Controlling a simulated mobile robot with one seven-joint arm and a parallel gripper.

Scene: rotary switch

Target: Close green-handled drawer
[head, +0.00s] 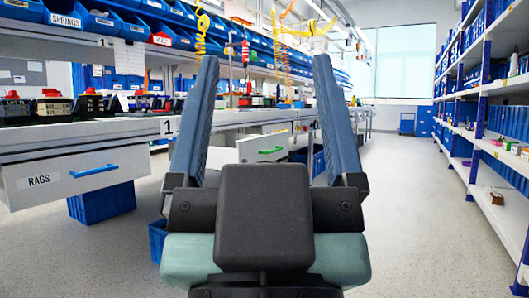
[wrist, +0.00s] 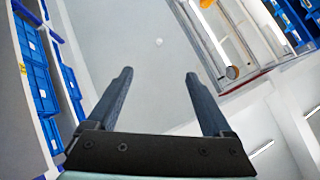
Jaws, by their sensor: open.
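The green-handled drawer (head: 247,150) is in the middle of the head view, seen between the fingers of my gripper. Its pale front stands out from the workbench, so it looks pulled open; how far is hard to tell. Its green handle (head: 271,151) is on the right part of the front. My gripper (head: 265,62) is open and empty, in front of the drawer and apart from it, with its fingers pointing up in the picture. The left finger hides part of the bench beside the drawer. In the wrist view my gripper (wrist: 158,73) shows no drawer or green handle between its fingers.
A drawer labelled RAGS (head: 40,187) with a blue handle (head: 94,171) stands out from the bench at left. The workbench (head: 120,131) carries several tools. Shelving (head: 500,200) lines the right side; the aisle floor (head: 415,215) is clear.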

